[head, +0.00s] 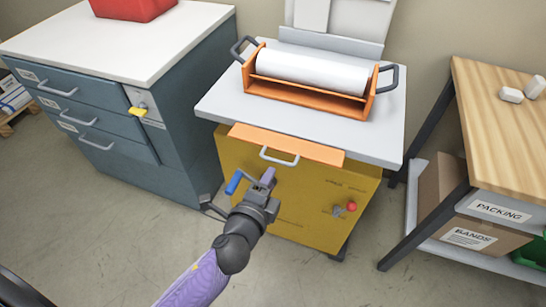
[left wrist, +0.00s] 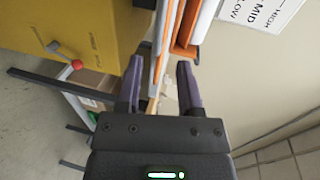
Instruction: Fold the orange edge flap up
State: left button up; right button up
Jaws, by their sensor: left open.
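The orange edge flap (head: 300,147) lies along the front edge of the machine's grey top, above the yellow cabinet front. It slopes down and outward, with a grey bar handle (head: 280,159) at its front. My left gripper (head: 262,180) is open just in front of and below the handle's left end in the head view; no grip on the flap shows. In the left wrist view, its two dark purple fingers (left wrist: 157,80) stand apart, with the machine's edge seen between them. Contact cannot be told. My right gripper is in neither view.
An orange stand with a white roll (head: 312,71) sits on the grey top (head: 230,105). The yellow cabinet (head: 305,200) has a red knob (head: 352,207). A blue drawer cabinet (head: 85,125) stands left, a wooden-topped table (head: 500,130) right. Floor in front is clear.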

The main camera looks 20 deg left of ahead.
aim_at(280, 163)
pick_arm(q)
jog(key=b+x, duration=0.1)
jog(key=x, duration=0.6)
jog(key=shift+w+f+b, duration=0.2)
jog(key=shift+w+b, duration=0.1)
jog(key=shift+b, duration=0.1)
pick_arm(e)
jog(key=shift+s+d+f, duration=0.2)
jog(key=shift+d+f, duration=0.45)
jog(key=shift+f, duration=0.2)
